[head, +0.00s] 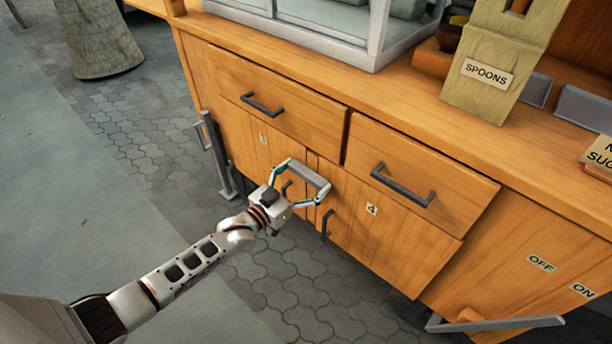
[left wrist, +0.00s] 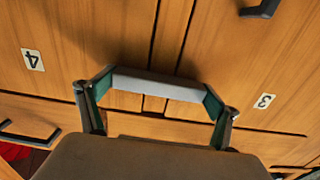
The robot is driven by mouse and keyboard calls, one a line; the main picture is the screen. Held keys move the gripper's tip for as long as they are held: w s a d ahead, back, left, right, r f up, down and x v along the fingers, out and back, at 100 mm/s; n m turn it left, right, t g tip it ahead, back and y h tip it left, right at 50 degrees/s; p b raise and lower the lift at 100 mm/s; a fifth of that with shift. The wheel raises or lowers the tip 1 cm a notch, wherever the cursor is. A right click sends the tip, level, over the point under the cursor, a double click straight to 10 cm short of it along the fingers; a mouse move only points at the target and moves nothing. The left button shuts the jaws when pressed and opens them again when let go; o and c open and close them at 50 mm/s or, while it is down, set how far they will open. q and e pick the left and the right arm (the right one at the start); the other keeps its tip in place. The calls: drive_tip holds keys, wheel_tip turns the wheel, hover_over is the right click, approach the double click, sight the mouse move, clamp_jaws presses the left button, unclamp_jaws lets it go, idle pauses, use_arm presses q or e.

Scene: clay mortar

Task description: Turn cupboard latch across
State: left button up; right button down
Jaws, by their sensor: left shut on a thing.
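My left gripper (head: 309,180) is shut on the ends of a pale grey bar, which looks like the latch (head: 308,175). In the left wrist view the bar (left wrist: 158,86) spans between the two green-lined fingers, across the narrow strip between the cupboard doors. Door 3, with its label (head: 263,139), is on the left. Door 4, with its label (head: 371,208), is on the right. Both doors look closed. I cannot tell whether the bar touches the wood. My right gripper is not in view.
Dark drawer handles (head: 403,187) stick out above the doors, and a door handle (head: 327,223) hangs just below my gripper. A grey metal bar (head: 495,324) stands out at the lower right, near the OFF and ON labels (head: 541,263). Open paving lies in front.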

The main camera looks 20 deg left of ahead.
use_arm(q)
drive_tip(key=o, duration=0.8)
drive_tip(key=shift+o, duration=0.5)
drive_tip(key=shift+s, duration=0.15)
drive_tip(key=v, duration=1.1)
drive_tip(key=shift+s+a, duration=0.15)
drive_tip(key=shift+s, duration=0.25)
drive_tip(key=shift+r, duration=0.1)
